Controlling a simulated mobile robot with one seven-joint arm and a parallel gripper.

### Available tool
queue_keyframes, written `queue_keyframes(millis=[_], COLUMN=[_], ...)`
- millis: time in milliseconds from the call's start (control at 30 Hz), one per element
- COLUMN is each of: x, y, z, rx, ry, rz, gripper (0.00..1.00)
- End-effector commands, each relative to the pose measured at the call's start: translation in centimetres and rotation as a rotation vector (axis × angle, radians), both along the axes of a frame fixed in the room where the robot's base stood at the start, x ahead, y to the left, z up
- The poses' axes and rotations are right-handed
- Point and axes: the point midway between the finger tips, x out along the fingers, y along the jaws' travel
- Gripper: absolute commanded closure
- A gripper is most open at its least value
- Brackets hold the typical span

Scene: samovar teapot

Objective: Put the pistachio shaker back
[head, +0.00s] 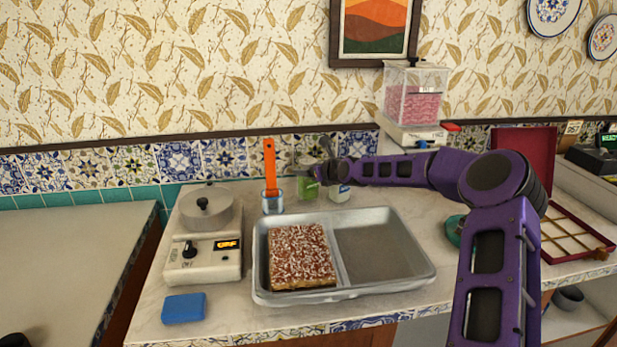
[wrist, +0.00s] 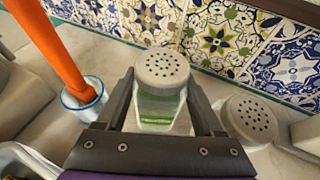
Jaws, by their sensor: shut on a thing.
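The pistachio shaker (wrist: 156,112) is a clear jar with green contents and a grey perforated lid. It sits between the two fingers of my gripper (wrist: 162,98), which is shut on it. In the head view the green of the shaker (head: 308,187) shows at the back of the counter, below my gripper (head: 312,166), which partly hides it. It looks upright; I cannot tell whether its base touches the counter. A second shaker (head: 339,193) with pale contents stands just to its right; its perforated lid also shows in the wrist view (wrist: 250,119).
A glass cup (head: 272,202) with an orange-handled tool stands to the left of the shaker. A metal tray (head: 385,293) with a coated slab lies in front. The tiled wall is close behind.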

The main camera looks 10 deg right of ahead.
Motion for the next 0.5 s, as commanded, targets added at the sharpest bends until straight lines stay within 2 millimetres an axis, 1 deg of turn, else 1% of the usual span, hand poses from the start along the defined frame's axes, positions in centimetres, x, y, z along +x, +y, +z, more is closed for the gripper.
queue_keyframes(millis=[33, 100, 367, 500], x=[0.0, 0.0, 0.0, 0.0], y=[0.0, 0.1, 0.0, 0.0], z=[-0.8, -1.3, -1.4, -1.8], rx=[-0.001, 0.000, -0.001, 0.001], ry=[-0.002, -0.001, -0.003, -0.002], rz=[0.001, 0.001, 0.001, 0.000], gripper=[1.00, 1.00, 1.00, 1.00])
